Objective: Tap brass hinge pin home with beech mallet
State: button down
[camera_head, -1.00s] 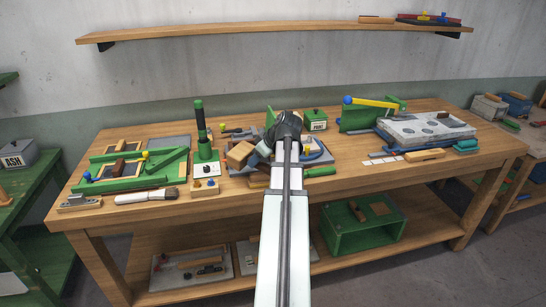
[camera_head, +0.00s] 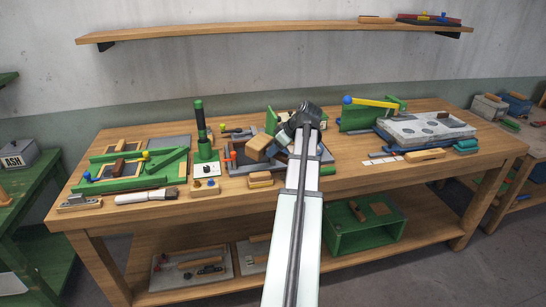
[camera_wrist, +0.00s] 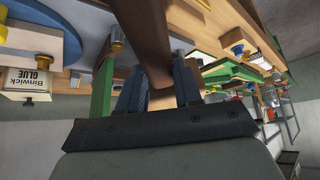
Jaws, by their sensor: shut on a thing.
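In the head view, my gripper (camera_head: 300,125) is over the middle of the bench, partly hidden by my own arm. A light wooden block (camera_head: 258,148), which looks like the beech mallet's head, is just left of it. In the wrist view, my gripper (camera_wrist: 160,85) has its two fingers closed around a brown wooden bar (camera_wrist: 145,35), apparently the mallet's handle. A small brass-coloured cylinder (camera_wrist: 118,38) shows beside the bar; it may be the hinge pin, but I cannot tell. Its seating and any contact with the mallet are not clear.
A green post (camera_head: 202,125) stands left of the mallet. A small wooden block (camera_head: 260,180) lies near the bench's front edge. A green bracket with a yellow bar (camera_head: 375,102) and a grey plate (camera_head: 425,128) are to the right.

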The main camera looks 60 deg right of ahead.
jog(key=s+d+r, duration=0.1)
jog(key=s+d, duration=0.2)
jog(key=d, duration=0.2)
jog(key=shift+d+r, duration=0.3)
jog(key=shift+d, duration=0.1)
dwell(0.3)
notch_tip(320, 180, down, 6)
jog(key=shift+d+f, duration=0.1)
jog(key=shift+f, duration=0.1)
jog(key=shift+r, duration=2.65)
